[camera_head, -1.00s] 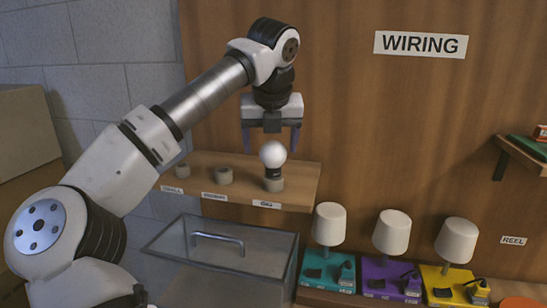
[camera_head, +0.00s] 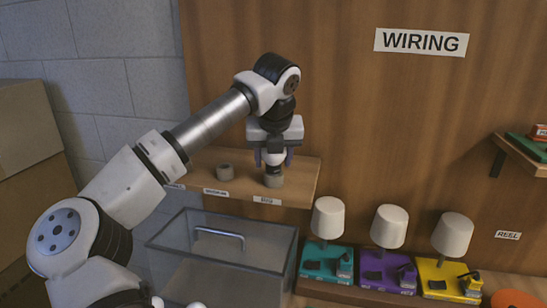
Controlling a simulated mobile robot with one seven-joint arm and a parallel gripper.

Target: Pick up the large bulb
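The large bulb (camera_head: 273,170) stands upright in the round grey holder (camera_head: 274,181) at the right end of the wooden shelf. Its dark base shows, while my gripper hides most of its white globe. My gripper (camera_head: 273,160) points straight down over the bulb, with one purple finger on each side of the globe. The fingers are drawn in to about the globe's width and look shut on it. The bulb's base still sits at the holder.
An empty grey holder (camera_head: 225,171) stands left on the shelf (camera_head: 248,182). A clear bin with a handle (camera_head: 220,236) is below. Three white-shaded lamps on teal (camera_head: 326,263), purple (camera_head: 388,272) and yellow (camera_head: 446,280) bases stand to the right. The wooden panel is close behind.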

